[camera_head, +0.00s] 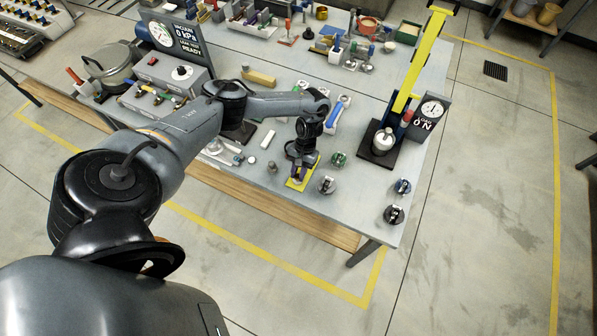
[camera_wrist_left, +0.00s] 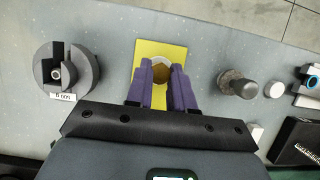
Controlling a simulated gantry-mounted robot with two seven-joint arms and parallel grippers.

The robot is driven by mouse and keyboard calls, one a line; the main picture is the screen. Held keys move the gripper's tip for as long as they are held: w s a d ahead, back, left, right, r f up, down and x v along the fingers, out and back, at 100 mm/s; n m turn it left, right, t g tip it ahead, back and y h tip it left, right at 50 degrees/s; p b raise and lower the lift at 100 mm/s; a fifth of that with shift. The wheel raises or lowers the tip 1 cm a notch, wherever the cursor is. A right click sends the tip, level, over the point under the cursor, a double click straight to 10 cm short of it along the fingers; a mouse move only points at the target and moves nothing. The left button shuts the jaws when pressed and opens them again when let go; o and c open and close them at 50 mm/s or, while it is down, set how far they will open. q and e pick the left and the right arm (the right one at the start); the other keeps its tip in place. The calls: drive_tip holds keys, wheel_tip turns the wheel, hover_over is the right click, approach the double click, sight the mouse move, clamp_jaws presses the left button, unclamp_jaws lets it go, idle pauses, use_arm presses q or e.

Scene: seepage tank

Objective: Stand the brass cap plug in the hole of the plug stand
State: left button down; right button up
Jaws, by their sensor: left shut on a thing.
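My left gripper (camera_wrist_left: 160,92) has purple fingers and is shut on a round brass piece, which I take for the brass cap plug (camera_wrist_left: 161,73). Its fingers hide much of it. It is over a yellow square pad (camera_wrist_left: 145,48), and a pale rim shows around the far side of the brass. I cannot tell whether the plug touches the pad. In the head view the left gripper (camera_head: 299,168) points down at the same yellow pad (camera_head: 296,185) near the table's front edge. I cannot surely make out the plug stand or its hole. My right gripper is not in view.
A round grey fixture (camera_wrist_left: 66,72) and a grey knobbed piece (camera_wrist_left: 243,88) flank the pad. A green fixture (camera_head: 338,159) stands behind it, with a yellow-columned gauge post (camera_head: 408,75) to the right. Bare tabletop (camera_head: 345,215) lies front right.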

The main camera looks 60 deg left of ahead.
use_arm(q)
drive_tip(key=shift+f, duration=0.1)
idle(0.3)
drive_tip(key=shift+p, duration=0.35)
idle(0.5)
drive_tip(key=shift+p, duration=0.8)
idle(1.7)
drive_tip(key=c, duration=0.9)
unclamp_jaws()
